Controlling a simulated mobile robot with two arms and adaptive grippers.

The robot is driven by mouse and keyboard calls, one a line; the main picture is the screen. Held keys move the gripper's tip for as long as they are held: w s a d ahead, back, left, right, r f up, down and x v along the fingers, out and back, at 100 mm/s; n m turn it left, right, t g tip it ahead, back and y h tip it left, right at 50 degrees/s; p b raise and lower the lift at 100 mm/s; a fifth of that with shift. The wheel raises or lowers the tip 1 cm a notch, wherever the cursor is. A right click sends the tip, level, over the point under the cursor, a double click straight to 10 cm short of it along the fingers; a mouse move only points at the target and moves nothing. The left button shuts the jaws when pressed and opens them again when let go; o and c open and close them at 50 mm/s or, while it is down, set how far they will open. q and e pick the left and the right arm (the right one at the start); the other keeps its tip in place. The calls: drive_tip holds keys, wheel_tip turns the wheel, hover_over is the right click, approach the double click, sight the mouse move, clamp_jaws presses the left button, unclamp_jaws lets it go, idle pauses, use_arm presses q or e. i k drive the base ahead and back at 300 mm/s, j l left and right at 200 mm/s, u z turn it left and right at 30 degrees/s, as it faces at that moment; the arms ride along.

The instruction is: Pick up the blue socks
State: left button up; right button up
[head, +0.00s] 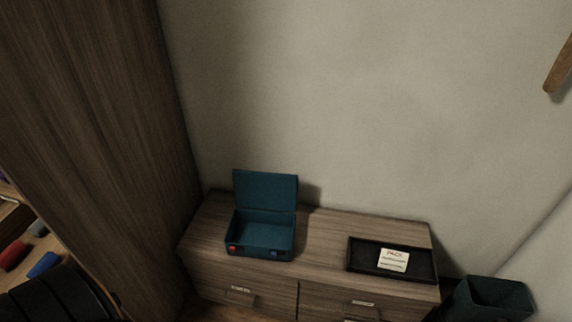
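A small blue rolled item (43,265), which looks like the blue socks, lies at the lower left edge of the head view. It is next to a red rolled item (13,255) and a grey one (38,229). They lie on a surface beyond the edge of the tall wooden cabinet. A black ribbed shape in the lower left corner sits just below the blue item and may cover part of it. Neither of my grippers shows in the head view.
A low wooden dresser (322,225) stands against the wall. On it are an open, empty-looking blue case (266,190) and a black tray (425,262) with a white note (394,259). A dark bin (490,300) stands at right. The tall cabinet (95,120) fills the left.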

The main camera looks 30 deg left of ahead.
sight(49, 260)
drive_tip(key=u, duration=2.85)
